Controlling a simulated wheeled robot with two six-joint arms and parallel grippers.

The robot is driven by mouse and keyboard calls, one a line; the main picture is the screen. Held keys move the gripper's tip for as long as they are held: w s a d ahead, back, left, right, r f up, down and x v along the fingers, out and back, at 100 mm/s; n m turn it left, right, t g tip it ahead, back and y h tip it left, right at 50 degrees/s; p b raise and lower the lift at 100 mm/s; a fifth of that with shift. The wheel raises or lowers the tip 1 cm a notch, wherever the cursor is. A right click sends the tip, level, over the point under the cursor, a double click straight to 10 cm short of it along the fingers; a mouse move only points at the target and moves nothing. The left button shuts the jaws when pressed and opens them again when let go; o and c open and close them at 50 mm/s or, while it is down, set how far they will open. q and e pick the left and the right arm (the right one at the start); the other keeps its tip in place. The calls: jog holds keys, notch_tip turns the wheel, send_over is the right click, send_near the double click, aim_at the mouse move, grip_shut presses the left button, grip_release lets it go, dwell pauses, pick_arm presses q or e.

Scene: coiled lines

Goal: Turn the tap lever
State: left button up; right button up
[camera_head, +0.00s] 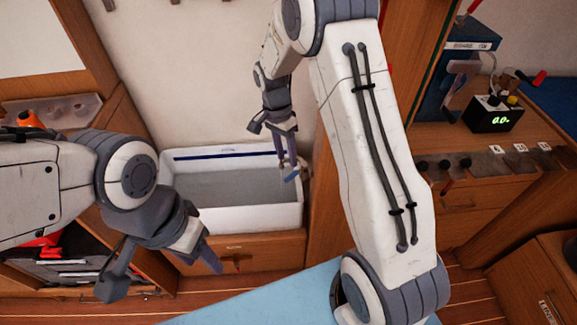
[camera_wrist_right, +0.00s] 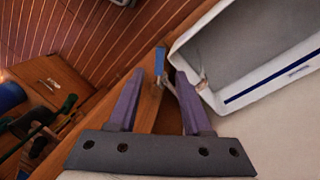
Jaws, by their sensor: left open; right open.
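The tap lever (camera_head: 291,175) is a small blue bar at the right end of a white basin (camera_head: 240,217). In the right wrist view the blue lever (camera_wrist_right: 160,61) shows between and just beyond the fingertips, with a small metallic tap part (camera_wrist_right: 202,84) beside it. My right gripper (camera_head: 286,164) is open, pointing down, its purple fingers close to the lever. Whether either finger touches the lever I cannot tell. My left gripper (camera_head: 160,272) is open and empty, at the lower left, well away from the tap.
The basin sits on a wooden cabinet (camera_head: 245,249) against a pale wall. A wooden partition stands close to the right of the tap. A black box with a green display (camera_head: 494,114) is on the right counter. A light blue surface (camera_head: 260,298) lies at the bottom.

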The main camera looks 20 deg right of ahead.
jog(key=shift+w+a+r, duration=0.1)
jog(key=shift+w+r, duration=0.1)
jog(key=shift+r, duration=0.95)
jog(key=shift+w+a+r, duration=0.1)
jog(key=shift+w+r, duration=0.1)
jog(key=shift+r, duration=0.95)
